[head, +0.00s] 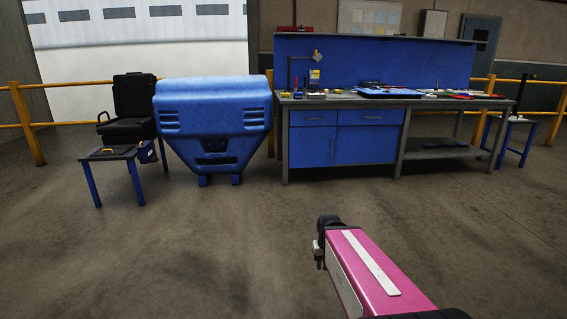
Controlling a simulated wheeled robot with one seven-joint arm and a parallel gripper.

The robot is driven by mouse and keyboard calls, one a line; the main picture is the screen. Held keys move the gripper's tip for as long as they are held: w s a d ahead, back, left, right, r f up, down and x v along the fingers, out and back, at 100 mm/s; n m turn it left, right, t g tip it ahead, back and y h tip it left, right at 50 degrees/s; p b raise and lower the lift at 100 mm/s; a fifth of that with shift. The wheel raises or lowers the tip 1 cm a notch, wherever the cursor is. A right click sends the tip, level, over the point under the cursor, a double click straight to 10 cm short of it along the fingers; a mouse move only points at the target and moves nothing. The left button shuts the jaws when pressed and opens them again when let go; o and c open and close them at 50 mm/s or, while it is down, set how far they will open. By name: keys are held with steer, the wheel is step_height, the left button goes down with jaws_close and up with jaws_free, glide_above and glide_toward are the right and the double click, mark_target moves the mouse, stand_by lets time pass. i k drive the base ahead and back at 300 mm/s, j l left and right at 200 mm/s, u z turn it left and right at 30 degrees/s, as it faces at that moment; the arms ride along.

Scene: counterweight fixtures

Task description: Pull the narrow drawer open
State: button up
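The blue workbench (286,150) stands across the floor, with two drawers side by side under its left half. The left drawer (313,119) is the narrower one; it looks shut, flush with the front, with a thin handle near its top. The wider drawer (370,118) to its right also looks shut. My pink arm reaches in from the bottom right. The dark end of my arm, at my gripper (322,240), is in front of the bench and well apart from the drawers. Its fingers cannot be made out.
Blue cupboard doors (345,149) sit below the drawers. A large blue bin (213,115) stands close to the bench's left. The floor before the bench is clear.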

mark_target(301, 118)
steer(key=i, duration=3.5)
steer(key=i+u, duration=0.3)
steer(key=i, duration=0.15)
steer(key=i+l+u, duration=0.25)
steer(key=i, duration=0.15)
